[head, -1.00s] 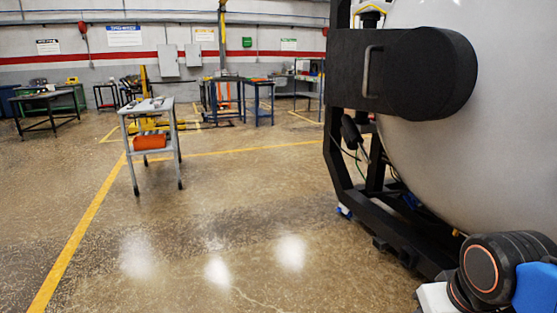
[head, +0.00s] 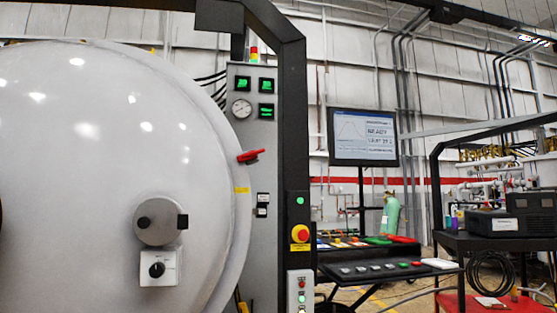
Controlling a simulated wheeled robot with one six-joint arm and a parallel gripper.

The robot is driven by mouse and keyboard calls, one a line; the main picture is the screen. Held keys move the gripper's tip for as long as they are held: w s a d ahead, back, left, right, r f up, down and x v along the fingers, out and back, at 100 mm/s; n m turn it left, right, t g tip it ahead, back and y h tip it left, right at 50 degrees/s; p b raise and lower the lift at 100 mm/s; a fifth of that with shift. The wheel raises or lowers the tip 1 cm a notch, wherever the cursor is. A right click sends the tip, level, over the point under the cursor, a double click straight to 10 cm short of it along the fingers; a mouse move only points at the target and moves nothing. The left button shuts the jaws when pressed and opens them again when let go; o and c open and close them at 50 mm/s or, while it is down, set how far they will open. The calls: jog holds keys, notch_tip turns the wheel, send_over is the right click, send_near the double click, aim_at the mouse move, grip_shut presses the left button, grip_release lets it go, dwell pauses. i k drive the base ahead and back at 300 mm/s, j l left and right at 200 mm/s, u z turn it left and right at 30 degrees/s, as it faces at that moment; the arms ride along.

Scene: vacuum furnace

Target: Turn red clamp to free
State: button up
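The red clamp (head: 251,156) shows in the head view at the right rim of the furnace's large pale round door (head: 80,150). Its handle lies nearly level, tilted slightly up to the right, in front of the grey control panel (head: 262,130). My gripper is not in this view, so its state and its distance from the clamp are hidden.
A dark frame post (head: 293,150) with a red emergency button (head: 300,233) stands right of the clamp. A round boss (head: 158,219) and a knob box (head: 158,268) stick out from the door. Farther right are a monitor (head: 362,137) and a sloped console (head: 390,268).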

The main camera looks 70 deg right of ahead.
aim_at(252, 154)
jog(key=z, duration=1.65)
